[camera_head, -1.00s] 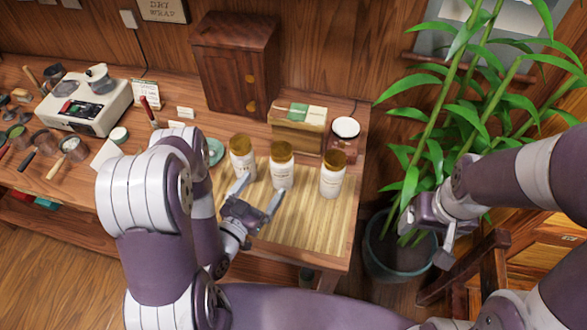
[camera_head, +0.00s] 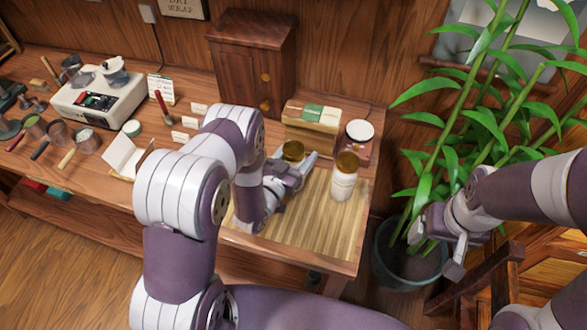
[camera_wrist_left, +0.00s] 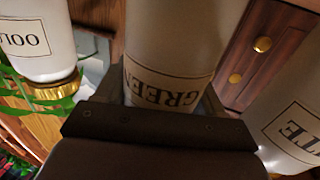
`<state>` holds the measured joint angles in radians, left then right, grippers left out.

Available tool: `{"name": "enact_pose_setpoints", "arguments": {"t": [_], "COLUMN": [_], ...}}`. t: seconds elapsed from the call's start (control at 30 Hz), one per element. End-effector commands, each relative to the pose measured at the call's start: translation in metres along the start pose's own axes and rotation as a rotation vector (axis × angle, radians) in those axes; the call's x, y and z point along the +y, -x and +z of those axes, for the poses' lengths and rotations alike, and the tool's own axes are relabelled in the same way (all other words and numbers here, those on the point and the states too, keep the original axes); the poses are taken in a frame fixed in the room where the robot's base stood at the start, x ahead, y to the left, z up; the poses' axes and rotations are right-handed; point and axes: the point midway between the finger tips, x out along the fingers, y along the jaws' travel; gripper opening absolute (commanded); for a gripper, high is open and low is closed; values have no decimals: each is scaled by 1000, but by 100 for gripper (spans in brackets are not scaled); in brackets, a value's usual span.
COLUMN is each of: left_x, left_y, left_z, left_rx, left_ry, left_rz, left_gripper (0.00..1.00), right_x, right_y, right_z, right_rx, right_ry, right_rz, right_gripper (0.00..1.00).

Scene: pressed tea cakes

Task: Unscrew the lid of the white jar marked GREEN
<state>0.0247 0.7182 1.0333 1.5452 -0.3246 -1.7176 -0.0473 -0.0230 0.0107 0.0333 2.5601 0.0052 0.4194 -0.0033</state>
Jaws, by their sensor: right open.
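The white jar marked GREEN (camera_wrist_left: 168,50) shows in the left wrist view with its label upside down. Its gold-brown lid (camera_head: 292,149) shows in the head view; in the wrist view my gripper hides it. My left gripper (camera_head: 293,160) is open with a finger on each side of this jar; I cannot tell whether they touch it. It also shows in the left wrist view (camera_wrist_left: 160,95). My right gripper (camera_head: 440,243) is open and empty, away at the right near the plant pot.
A white jar with a gold-brown lid (camera_head: 344,180) stands to the right on the bamboo mat (camera_head: 310,228). The wrist view shows neighbouring jars at left (camera_wrist_left: 38,40) and right (camera_wrist_left: 290,125). A wooden box (camera_head: 312,125) and a cabinet (camera_head: 250,60) stand behind. The mat's front is clear.

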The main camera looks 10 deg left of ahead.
Motion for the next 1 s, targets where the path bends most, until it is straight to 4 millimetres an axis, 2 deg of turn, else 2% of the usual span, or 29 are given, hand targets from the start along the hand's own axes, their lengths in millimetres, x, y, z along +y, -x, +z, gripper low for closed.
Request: {"name": "enact_pose_setpoints", "arguments": {"t": [0.03,0.1,0.13,0.17,0.33,0.47,0.8,1.0], "left_x": [0,0,0,0,0,0,0,0], "left_y": [0,0,0,0,0,0,0,0], "left_z": [0,0,0,-1,-1,-10,-86,-101], "left_rx": [0,0,0,2,2,3,6,3], "left_ry": [0,0,0,0,-1,-1,-2,-1], "left_rz": [0,0,0,0,0,0,0,0], "left_gripper": [51,28,26,20,20,20,20,20], "right_x": [0,0,0,0,0,0,0,0], "right_y": [0,0,0,0,0,0,-2,-2], "right_z": [0,0,0,0,0,0,0,0], "right_rx": [0,0,0,0,0,0,0,0], "right_ry": [0,0,0,0,0,0,0,0], "right_rz": [0,0,0,0,0,0,0,0], "right_gripper": [82,82,82,82,82,82,82,82]}}
